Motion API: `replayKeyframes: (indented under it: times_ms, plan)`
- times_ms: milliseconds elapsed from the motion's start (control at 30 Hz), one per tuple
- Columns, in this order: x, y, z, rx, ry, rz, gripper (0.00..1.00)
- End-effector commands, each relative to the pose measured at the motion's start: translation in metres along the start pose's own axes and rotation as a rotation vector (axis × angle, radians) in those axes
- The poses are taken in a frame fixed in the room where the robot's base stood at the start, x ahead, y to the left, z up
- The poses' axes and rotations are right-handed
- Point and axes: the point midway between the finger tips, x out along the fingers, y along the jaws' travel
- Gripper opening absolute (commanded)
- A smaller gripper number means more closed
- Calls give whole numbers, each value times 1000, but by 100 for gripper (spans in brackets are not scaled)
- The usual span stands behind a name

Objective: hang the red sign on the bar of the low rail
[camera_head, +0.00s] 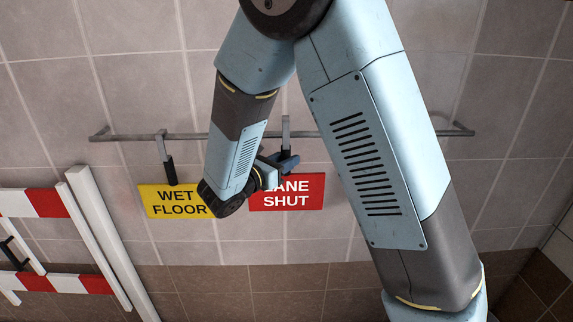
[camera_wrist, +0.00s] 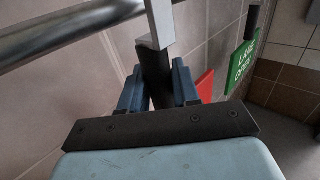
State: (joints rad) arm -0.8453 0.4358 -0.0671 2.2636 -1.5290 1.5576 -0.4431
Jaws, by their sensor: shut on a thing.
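The red sign (camera_head: 290,199) reads "LANE SHUT" and hangs below my gripper (camera_head: 282,162) in the head view, its left edge partly behind my arm. A red edge of it (camera_wrist: 205,86) shows in the wrist view. My gripper (camera_wrist: 158,85) is shut on the sign's black stem, which carries a grey hook (camera_wrist: 160,20) at the top. In the head view the hook (camera_head: 286,128) overlaps the grey bar (camera_head: 350,135). The bar (camera_wrist: 60,34) passes left of the hook in the wrist view. I cannot tell whether the hook rests on it.
A yellow "WET FLOOR" sign (camera_head: 165,200) hangs from the bar just left of the red one. A green sign (camera_wrist: 242,62) stands off to the right in the wrist view. Red and white barriers (camera_head: 45,203) and a white post (camera_head: 105,240) are at left.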

Motion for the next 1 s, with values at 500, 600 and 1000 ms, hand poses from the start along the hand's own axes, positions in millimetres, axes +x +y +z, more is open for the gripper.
replayKeyframes:
  times_ms: [500, 600, 1000]
  plan:
    - [8, 7, -21, -1, -1, 0, 0]
    - [8, 7, -25, -1, -1, 0, 0]
    - [8, 7, -29, 0, -1, -1, 0]
